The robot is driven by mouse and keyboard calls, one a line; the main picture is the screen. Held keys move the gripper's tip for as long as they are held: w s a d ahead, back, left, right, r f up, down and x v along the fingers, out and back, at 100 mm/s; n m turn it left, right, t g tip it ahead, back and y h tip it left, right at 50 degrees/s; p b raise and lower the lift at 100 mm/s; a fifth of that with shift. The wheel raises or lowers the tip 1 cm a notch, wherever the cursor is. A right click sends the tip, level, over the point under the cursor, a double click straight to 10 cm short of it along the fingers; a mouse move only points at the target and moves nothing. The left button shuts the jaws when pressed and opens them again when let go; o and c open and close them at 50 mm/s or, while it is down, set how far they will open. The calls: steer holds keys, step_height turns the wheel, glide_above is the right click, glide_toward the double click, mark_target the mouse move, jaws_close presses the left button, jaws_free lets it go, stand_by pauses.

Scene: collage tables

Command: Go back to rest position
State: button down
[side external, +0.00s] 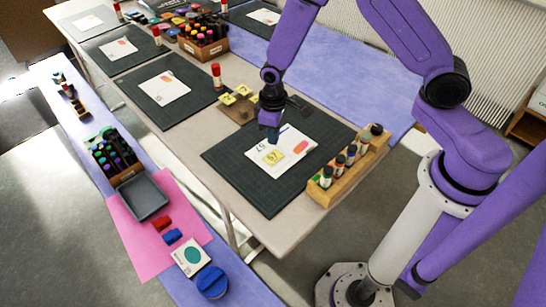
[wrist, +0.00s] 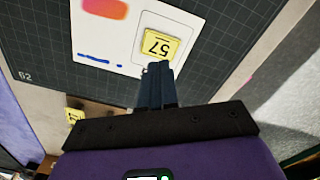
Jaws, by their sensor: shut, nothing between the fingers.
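My gripper (side external: 271,125) is shut and empty, with its fingers pointing down over the white card (side external: 281,151) on the nearest dark cutting mat (side external: 228,158). The tile lies on the card, inside a pale outlined square. In the side view the yellow tile (side external: 273,156) is just below the fingertips. I cannot tell whether they touch it. The card also bears an orange-pink patch and a blue stroke.
A wooden rack (side external: 349,172) of small bottles stands along the mat's right edge. A brown board with yellow tiles (side external: 239,104) and a red glue stick (side external: 216,76) are behind. More mats with cards and a marker box (side external: 203,40) lie farther back. A grey tray (side external: 143,196) sits on the lower-left table.

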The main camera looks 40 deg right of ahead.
steer(key=shift+r, duration=0.35)
steer(key=s+a+r+n, duration=0.2)
steer(key=s+r+n, duration=0.1)
steer(key=s+r, duration=0.9)
steer(key=s+d+r+n, duration=0.1)
steer(key=s+d+r, duration=0.2)
steer(key=s, duration=0.4)
steer(key=s+d+r+n, duration=0.2)
steer(key=s+d+r, duration=0.2)
steer(key=s, duration=0.3)
steer(key=shift+r+n, duration=0.3)
steer(key=shift+r, duration=0.15)
